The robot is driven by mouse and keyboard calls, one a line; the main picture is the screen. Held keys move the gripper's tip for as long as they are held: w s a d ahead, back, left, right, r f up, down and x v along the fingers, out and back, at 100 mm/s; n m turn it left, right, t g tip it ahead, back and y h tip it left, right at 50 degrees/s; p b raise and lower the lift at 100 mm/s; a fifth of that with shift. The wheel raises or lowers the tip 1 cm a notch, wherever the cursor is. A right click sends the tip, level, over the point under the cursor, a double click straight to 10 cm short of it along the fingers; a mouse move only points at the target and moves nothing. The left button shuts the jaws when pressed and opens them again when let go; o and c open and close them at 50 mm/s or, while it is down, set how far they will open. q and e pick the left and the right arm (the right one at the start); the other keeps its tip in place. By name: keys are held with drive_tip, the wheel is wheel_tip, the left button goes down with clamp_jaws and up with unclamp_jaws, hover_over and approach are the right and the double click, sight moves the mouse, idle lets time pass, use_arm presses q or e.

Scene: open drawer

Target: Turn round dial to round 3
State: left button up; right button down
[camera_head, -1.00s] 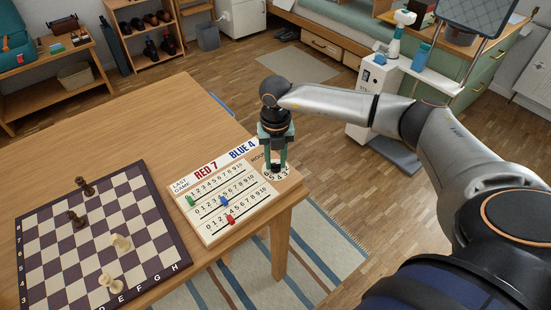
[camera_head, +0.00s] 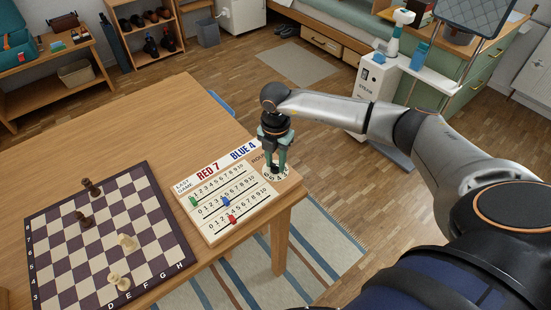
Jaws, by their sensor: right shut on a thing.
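The round dial (camera_head: 283,175) is a pale disc with printed numbers at the right end of the scoreboard (camera_head: 232,207), near the table's right corner. My right gripper (camera_head: 275,168) points down over the dial, with its green fingers shut on the dark knob at the dial's centre. The fingers hide most of the knob and the far side of the dial. Digits show along the dial's near rim, but the number at the pointer cannot be read. My left gripper is not in view.
The scoreboard carries green (camera_head: 194,202), blue (camera_head: 225,202) and red (camera_head: 232,219) pegs in slots. A chessboard (camera_head: 60,255) with several pieces lies left of it on the wooden table (camera_head: 165,118). The table's right edge is close to the dial.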

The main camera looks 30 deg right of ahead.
sight(275, 165)
idle(0.5)
drive_tip(key=c, duration=0.6)
unclamp_jaws()
wheel_tip(275, 165, up, 13)
drive_tip(key=shift+f, duration=0.2)
drive_tip(key=shift+a+f, duration=0.1)
